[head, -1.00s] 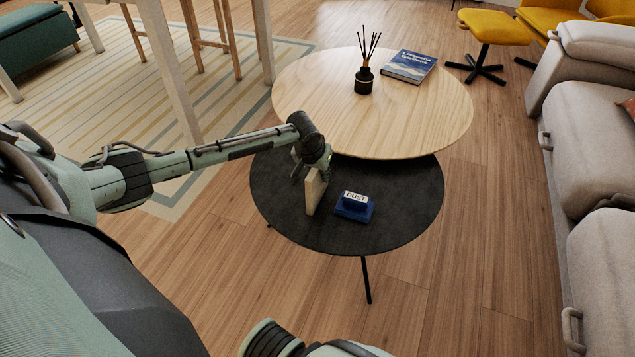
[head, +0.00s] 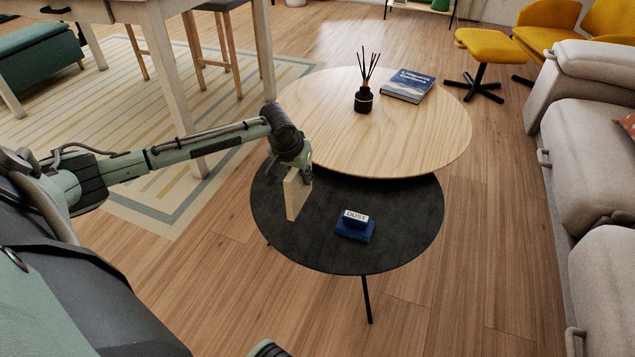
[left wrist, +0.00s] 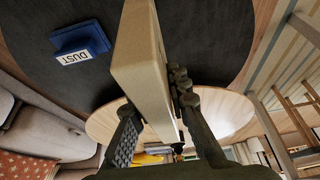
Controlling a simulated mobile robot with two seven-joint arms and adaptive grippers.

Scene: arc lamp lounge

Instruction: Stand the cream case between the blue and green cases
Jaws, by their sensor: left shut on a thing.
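The cream case (head: 295,197) is a flat, pale slab held on edge at the left part of the round black table, roughly upright. My left gripper (head: 297,168) is shut on its upper part. In the left wrist view the cream case (left wrist: 142,52) runs between the two fingers of the left gripper (left wrist: 156,118). I cannot tell for sure whether its lower edge touches the black tabletop. I cannot make out a blue or a green case for certain in these frames. My right gripper is not in view.
A blue block labelled DUST (head: 355,227) sits on the black table (head: 400,205), right of the case. The higher wooden table (head: 420,140) overlaps behind, with a reed diffuser (head: 364,98) and a blue book (head: 407,86). A grey sofa (head: 590,140) stands right. A small green object (head: 440,4) shows far back.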

